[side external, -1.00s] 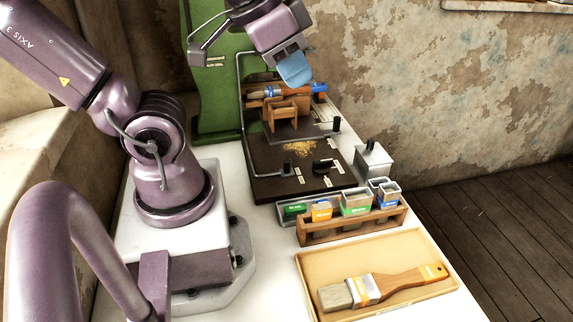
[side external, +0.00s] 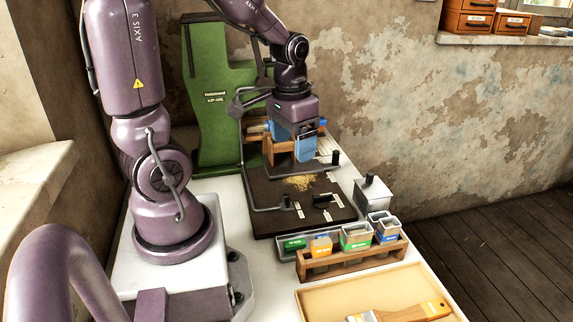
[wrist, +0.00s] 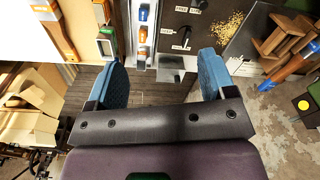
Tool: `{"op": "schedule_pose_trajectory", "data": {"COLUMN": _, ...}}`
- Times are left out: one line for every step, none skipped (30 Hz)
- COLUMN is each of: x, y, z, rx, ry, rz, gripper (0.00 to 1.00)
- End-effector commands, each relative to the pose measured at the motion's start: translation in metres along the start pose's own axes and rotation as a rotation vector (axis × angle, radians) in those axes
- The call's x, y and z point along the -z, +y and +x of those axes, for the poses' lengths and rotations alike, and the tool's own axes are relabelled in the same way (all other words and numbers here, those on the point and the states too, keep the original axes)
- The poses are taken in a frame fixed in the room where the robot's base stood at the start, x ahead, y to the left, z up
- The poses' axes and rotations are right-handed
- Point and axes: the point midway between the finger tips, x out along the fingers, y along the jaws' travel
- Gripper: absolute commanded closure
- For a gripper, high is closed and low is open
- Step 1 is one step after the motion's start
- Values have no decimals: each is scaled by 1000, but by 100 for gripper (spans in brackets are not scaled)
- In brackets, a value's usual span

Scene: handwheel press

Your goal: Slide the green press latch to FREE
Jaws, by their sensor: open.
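The tall green press frame (side external: 215,95) stands at the back left of a dark base plate (side external: 262,217). I cannot pick out a green latch for certain. A small black lever (side external: 322,201) stands on the plate near white label cards; it also shows in the wrist view (wrist: 182,40), where the card lettering is too small to read surely. A second black knob (side external: 286,200) is to its left. My gripper (side external: 303,157) points down over the back of the plate with its blue fingers apart and empty; in the wrist view the fingers (wrist: 160,72) are widely spread.
Yellow shavings (side external: 299,182) lie on the plate. A tray (side external: 318,300) with a brush (side external: 405,312) is nearest. A metal rod (side external: 243,150) rises along the plate's left side.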

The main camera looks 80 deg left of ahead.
Motion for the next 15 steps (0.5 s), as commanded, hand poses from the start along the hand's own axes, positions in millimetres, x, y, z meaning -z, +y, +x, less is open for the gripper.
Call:
{"op": "schedule_pose_trajectory", "data": {"x": 2, "y": -16, "z": 20, "rx": -7, "ry": -50, "rz": -16, "gripper": 23}}
{"op": "schedule_pose_trajectory", "data": {"x": 4, "y": -23, "z": 30, "rx": -11, "ry": -67, "rz": -14, "gripper": 23}}
{"op": "schedule_pose_trajectory", "data": {"x": 5, "y": -34, "z": 44, "rx": -17, "ry": -90, "rz": -9, "gripper": 23}}
{"op": "schedule_pose_trajectory", "data": {"x": 6, "y": -41, "z": 54, "rx": -23, "ry": -105, "rz": -3, "gripper": 23}}
{"op": "schedule_pose_trajectory", "data": {"x": 6, "y": -47, "z": 64, "rx": -28, "ry": -115, "rz": 6, "gripper": 23}}
{"op": "schedule_pose_trajectory", "data": {"x": 7, "y": -55, "z": 76, "rx": -35, "ry": -127, "rz": 21, "gripper": 23}}
{"op": "schedule_pose_trajectory", "data": {"x": 7, "y": -61, "z": 84, "rx": -39, "ry": -133, "rz": 35, "gripper": 23}}
{"op": "schedule_pose_trajectory", "data": {"x": 8, "y": -66, "z": 91, "rx": -42, "ry": -135, "rz": 52, "gripper": 23}}
{"op": "schedule_pose_trajectory", "data": {"x": 9, "y": -71, "z": 101, "rx": -46, "ry": -136, "rz": 78, "gripper": 23}}
{"op": "schedule_pose_trajectory", "data": {"x": 11, "y": -75, "z": 106, "rx": -46, "ry": -131, "rz": 104, "gripper": 23}}
{"op": "schedule_pose_trajectory", "data": {"x": 14, "y": -78, "z": 112, "rx": -43, "ry": -122, "rz": 138, "gripper": 23}}
{"op": "schedule_pose_trajectory", "data": {"x": 20, "y": -80, "z": 113, "rx": -34, "ry": -99, "rz": 188, "gripper": 23}}
{"op": "schedule_pose_trajectory", "data": {"x": 25, "y": -81, "z": 111, "rx": -24, "ry": -78, "rz": 219, "gripper": 23}}
{"op": "schedule_pose_trajectory", "data": {"x": 28, "y": -82, "z": 110, "rx": -17, "ry": -64, "rz": 244, "gripper": 23}}
{"op": "schedule_pose_trajectory", "data": {"x": 30, "y": -83, "z": 110, "rx": -12, "ry": -54, "rz": 271, "gripper": 23}}
